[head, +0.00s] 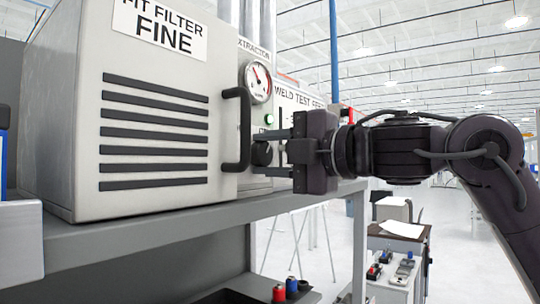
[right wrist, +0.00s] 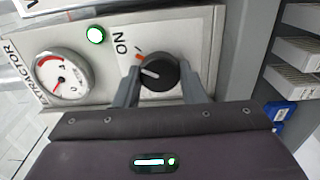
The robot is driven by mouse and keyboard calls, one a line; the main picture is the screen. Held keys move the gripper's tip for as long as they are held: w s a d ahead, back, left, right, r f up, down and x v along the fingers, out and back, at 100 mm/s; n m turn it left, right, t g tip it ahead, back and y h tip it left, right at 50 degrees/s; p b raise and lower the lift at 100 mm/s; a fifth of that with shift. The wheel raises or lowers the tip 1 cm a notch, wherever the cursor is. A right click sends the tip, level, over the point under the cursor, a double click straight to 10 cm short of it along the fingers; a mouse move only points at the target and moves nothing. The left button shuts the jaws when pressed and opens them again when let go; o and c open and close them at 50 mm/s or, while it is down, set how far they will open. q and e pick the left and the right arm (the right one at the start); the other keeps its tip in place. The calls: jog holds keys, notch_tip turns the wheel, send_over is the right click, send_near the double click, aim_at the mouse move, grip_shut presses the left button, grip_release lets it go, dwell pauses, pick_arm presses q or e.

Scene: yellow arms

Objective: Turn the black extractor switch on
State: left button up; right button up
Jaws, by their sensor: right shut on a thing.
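The black extractor switch (right wrist: 158,72) is a round knob on the pale extractor panel (right wrist: 205,25). Its white pointer line points left in the right wrist view, and a small orange mark and the word ON lie near its upper left. My right gripper (right wrist: 161,88) has its fingers on both sides of the knob and is shut on it. In the head view my right gripper (head: 272,152) reaches in from the right, and the switch (head: 261,154) shows partly between its fingers. A green lamp (right wrist: 95,34) on the panel looks lit. My left gripper is out of view.
A filter cabinet (head: 150,90) with a black handle (head: 237,130) stands close left of the gripper. A gauge (head: 257,82) sits above the switch. The grey shelf (head: 150,235) runs below. A trolley (head: 395,285) stands lower right.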

jog(key=shift+m, duration=1.3)
jog(key=o, duration=1)
jog(key=shift+w, duration=0.1)
